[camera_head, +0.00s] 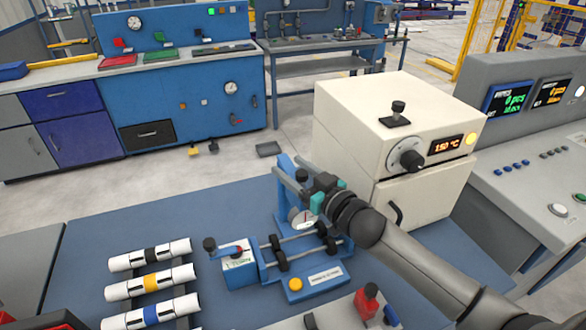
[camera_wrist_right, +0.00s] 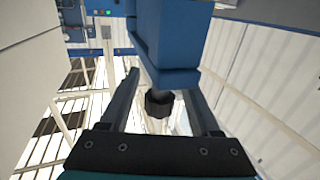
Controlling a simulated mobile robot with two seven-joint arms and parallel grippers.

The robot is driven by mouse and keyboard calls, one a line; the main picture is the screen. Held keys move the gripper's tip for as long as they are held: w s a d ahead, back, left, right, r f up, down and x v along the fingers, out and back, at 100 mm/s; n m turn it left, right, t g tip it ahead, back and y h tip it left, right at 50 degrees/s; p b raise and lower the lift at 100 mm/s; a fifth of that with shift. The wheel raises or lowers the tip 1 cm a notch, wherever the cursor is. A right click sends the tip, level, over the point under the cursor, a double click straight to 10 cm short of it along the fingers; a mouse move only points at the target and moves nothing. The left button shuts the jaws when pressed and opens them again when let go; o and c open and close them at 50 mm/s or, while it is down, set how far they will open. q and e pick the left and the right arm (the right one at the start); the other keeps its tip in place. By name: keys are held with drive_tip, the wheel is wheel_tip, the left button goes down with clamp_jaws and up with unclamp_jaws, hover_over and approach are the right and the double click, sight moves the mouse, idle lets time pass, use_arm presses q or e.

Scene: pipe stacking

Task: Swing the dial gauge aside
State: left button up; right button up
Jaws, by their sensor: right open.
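The dial gauge (camera_head: 302,217) shows its white face low on a blue upright of the roller fixture (camera_head: 322,278), partly hidden by my right gripper. My right gripper (camera_head: 289,169) is open at the blue upright, its fingers pointing away to the upper left. In the right wrist view, a dark knob (camera_wrist_right: 158,103) sits between the two open fingers (camera_wrist_right: 163,88), below a blue block (camera_wrist_right: 175,45). I cannot tell whether either finger touches the knob. My left gripper is not in view.
Several white pipes with coloured bands (camera_head: 150,282) lie on a rack at the left. A cream oven (camera_head: 390,125) stands close behind my right arm. A labelled blue box with a lever (camera_head: 238,268) is beside the fixture. The blue table (camera_head: 140,222) is clear behind the pipes.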

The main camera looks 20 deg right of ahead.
clamp_jaws()
idle(0.3)
idle(1.0)
